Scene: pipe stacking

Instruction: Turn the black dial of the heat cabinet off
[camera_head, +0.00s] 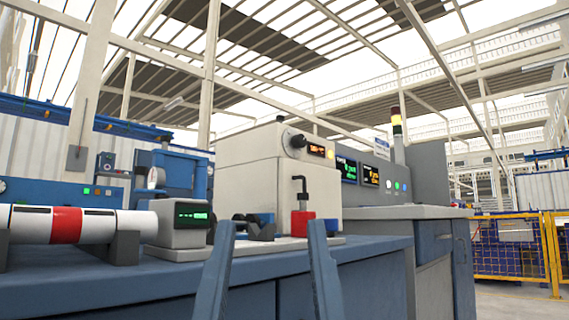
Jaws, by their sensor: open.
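The heat cabinet (252,165) is a cream-white box standing on the blue workbench, a little right of the picture's middle. Its black dial (297,141) sits high on the front face, beside a small display (317,150) with lit orange figures. An orange light shows at the display's right end. My gripper (268,236) is at the bottom middle, its two blue fingers pointing up and spread apart. It is open and empty, below the dial in the picture and apart from it. The dial's pointer position is too small to read.
A red block (302,222) with a black bent rod stands before the cabinet. Left are a grey box with a green display (182,222) and a white pipe with a red band (67,225). Control panels (372,175) and a signal tower (397,125) stand right. Yellow fencing (510,250) is far right.

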